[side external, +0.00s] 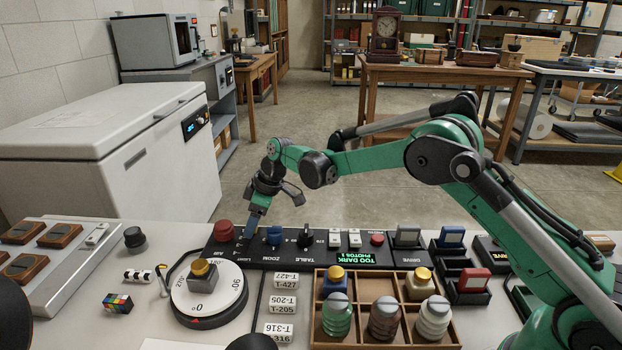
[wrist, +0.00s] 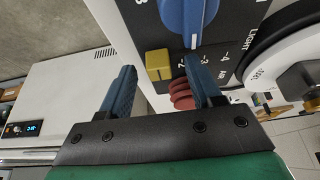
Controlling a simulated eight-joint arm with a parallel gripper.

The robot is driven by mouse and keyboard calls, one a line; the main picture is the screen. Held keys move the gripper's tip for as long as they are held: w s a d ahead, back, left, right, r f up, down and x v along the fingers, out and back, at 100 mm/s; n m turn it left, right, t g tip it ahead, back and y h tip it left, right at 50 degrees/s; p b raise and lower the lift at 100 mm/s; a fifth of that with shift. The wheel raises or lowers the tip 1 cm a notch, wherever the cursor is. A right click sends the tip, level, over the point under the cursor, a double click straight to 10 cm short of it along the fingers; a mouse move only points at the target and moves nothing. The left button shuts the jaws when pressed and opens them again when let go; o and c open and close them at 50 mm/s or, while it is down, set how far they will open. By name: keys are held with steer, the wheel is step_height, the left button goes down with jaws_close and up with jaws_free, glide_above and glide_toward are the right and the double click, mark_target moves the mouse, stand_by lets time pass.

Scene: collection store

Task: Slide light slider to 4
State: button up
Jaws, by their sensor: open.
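The light slider's yellow knob (wrist: 158,65) shows in the wrist view, on the black control panel (side external: 290,254). It sits just left of the mark 2; marks 3 and 4 run on to its right beside the word LIGHT. My gripper (wrist: 160,69) is open, its two blue fingers apart to the left and right of the knob in that view, with no visible contact. The right finger partly covers the scale near 2 and 3. In the side view my gripper (side external: 252,232) points down at the panel's left part and hides the slider knob. The green display (side external: 356,256) reads TOO DARK.
In front are a round white dial (side external: 208,300) and a wooden tray (side external: 392,272) with jars. A white chest (side external: 110,150) stands behind left.

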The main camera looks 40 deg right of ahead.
steer(key=shift+c, duration=0.2)
jaws_close()
stand_by(1.1)
